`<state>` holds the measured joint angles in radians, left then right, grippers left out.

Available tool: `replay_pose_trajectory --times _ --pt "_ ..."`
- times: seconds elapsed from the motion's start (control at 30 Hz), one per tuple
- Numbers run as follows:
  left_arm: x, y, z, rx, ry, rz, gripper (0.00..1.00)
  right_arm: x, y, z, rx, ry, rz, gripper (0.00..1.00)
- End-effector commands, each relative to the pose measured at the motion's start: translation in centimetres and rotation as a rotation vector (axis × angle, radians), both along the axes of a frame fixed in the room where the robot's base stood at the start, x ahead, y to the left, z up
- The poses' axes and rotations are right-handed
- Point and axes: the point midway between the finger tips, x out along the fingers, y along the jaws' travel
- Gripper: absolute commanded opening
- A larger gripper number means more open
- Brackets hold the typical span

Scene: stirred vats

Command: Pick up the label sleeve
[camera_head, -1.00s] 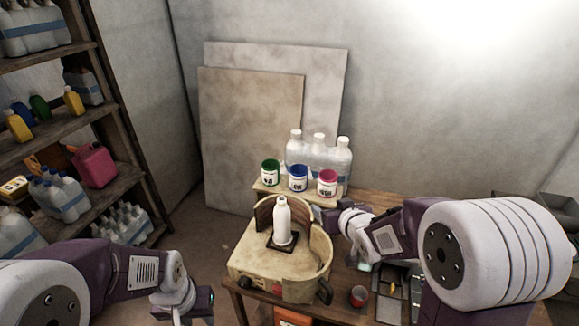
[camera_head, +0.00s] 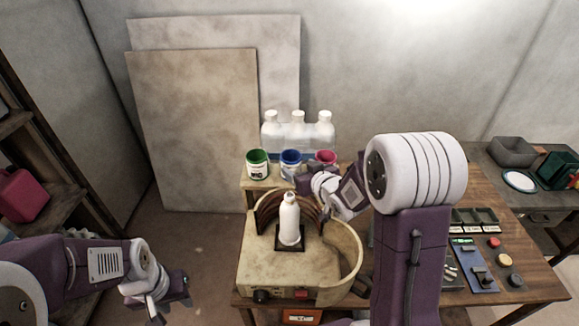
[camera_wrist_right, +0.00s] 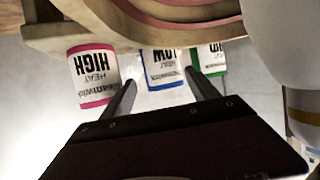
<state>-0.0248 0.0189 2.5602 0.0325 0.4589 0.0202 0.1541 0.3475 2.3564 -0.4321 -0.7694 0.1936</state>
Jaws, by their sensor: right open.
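Three label sleeves stand in a row on a small wooden shelf behind the vat: a green one (camera_head: 257,168), a blue one (camera_head: 289,169) and a pink one (camera_head: 325,157). My right gripper (camera_wrist_right: 160,78) is open and empty, beside the sleeves. In the right wrist view the blue sleeve (camera_wrist_right: 162,72) appears between its fingers, with the pink sleeve (camera_wrist_right: 94,78) left and the green sleeve (camera_wrist_right: 212,62) right. The lettering is upside down there. I cannot tell whether the fingers touch the blue one. My left gripper (camera_head: 170,305) hangs low at the left, its fingers unclear.
The beige vat unit (camera_head: 262,262) holds a white bottle (camera_head: 289,220) upright in front of the sleeves. Clear white-capped bottles (camera_head: 298,132) stand close behind them. A control panel (camera_head: 474,270) lies on the table to the right. Large boards (camera_head: 190,120) lean on the wall.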

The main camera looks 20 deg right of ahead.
Motion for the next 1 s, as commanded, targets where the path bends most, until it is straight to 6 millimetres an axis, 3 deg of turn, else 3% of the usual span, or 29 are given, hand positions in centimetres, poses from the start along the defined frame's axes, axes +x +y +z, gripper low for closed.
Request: replay_pose_trajectory --times 0.3,0.47,0.73,1.0 --pt "0.0 0.0 0.8 0.0 0.0 0.0 0.36 3.2 0.6 -1.2 0.0 0.001 0.001 0.69" --pt "0.0 0.0 0.9 0.0 0.0 0.0 0.36 3.7 0.7 -1.5 0.0 0.001 0.001 0.69" --pt "0.0 0.0 2.3 0.0 0.0 0.0 0.36 7.6 1.7 -3.2 -0.001 0.0 0.0 0.69" --pt "0.0 0.0 2.2 0.0 0.0 0.0 0.36 8.2 1.8 -3.6 0.0 0.0 0.0 0.69"
